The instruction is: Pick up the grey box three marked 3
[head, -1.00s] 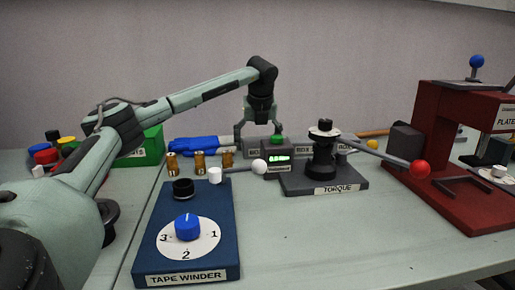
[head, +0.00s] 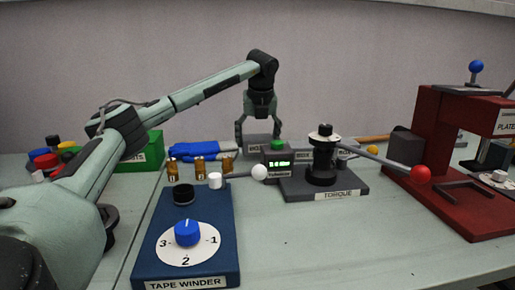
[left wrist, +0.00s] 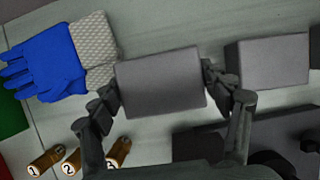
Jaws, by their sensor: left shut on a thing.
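My left gripper (head: 258,138) reaches down at the back of the bench, its fingers shut on the sides of a grey box (left wrist: 160,82). In the left wrist view the plain grey top of this box fills the space between the fingertips (left wrist: 162,85). In the head view the held box is partly hidden by a finger and the small display unit, and I cannot read its number. A second grey box (left wrist: 268,62) stands apart to the right. A third grey shape (left wrist: 315,45) is cut off at the right edge. My right gripper is out of view.
A blue glove (left wrist: 45,70) lies left of the held box. Several brass cylinders (head: 200,168), a green-lit display unit (head: 278,160) and the torque stand (head: 321,165) are in front. The tape winder (head: 188,270) and red press (head: 440,150) stand nearer. The front right bench is clear.

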